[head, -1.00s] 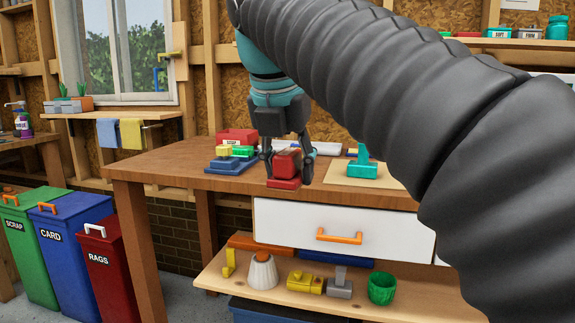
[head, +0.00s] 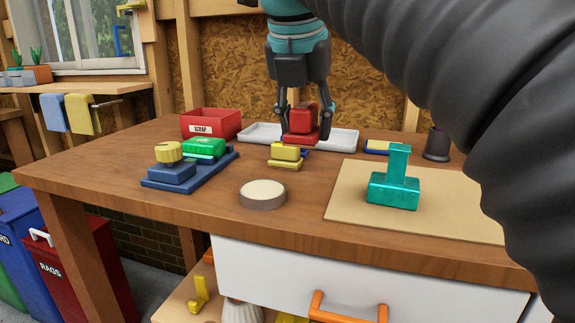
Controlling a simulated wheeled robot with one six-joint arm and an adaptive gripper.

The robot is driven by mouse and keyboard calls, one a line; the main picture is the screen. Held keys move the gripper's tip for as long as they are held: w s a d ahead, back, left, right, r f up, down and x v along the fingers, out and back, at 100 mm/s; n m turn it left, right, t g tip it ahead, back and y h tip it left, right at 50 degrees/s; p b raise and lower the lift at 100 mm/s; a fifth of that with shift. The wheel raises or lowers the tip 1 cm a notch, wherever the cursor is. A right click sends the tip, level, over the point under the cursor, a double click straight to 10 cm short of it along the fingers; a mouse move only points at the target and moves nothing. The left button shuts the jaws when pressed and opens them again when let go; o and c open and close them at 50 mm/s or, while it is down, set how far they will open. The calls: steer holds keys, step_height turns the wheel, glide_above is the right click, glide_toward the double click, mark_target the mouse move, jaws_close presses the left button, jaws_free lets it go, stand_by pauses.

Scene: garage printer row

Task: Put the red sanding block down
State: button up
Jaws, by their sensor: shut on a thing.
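My gripper (head: 304,127) is shut on the red sanding block (head: 303,119). The block is upright between the two fingers, with its wide red base at the bottom. It appears in front of the white tray (head: 258,134) and just behind a small yellow block (head: 285,152). The block looks held above the wooden workbench (head: 225,223), but the exact gap below it is hard to tell.
A blue board (head: 205,171) with yellow and green blocks lies left, near a red scrap bin (head: 211,124). A round tin (head: 263,194) stands front centre. A teal tool (head: 394,183) stands on a tan board (head: 346,192) at right. Bare bench lies between.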

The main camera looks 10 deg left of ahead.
glide_above(278, 175)
steer(key=s, duration=0.1)
step_height(278, 175, down, 7)
steer(key=shift+s, duration=0.1)
steer(key=shift+f+b, duration=1)
steer(key=shift+f, duration=0.95)
steer(key=shift+f, duration=0.15)
steer(key=o, duration=1.2)
steer(key=p+v, duration=0.2)
steer(key=v, duration=1)
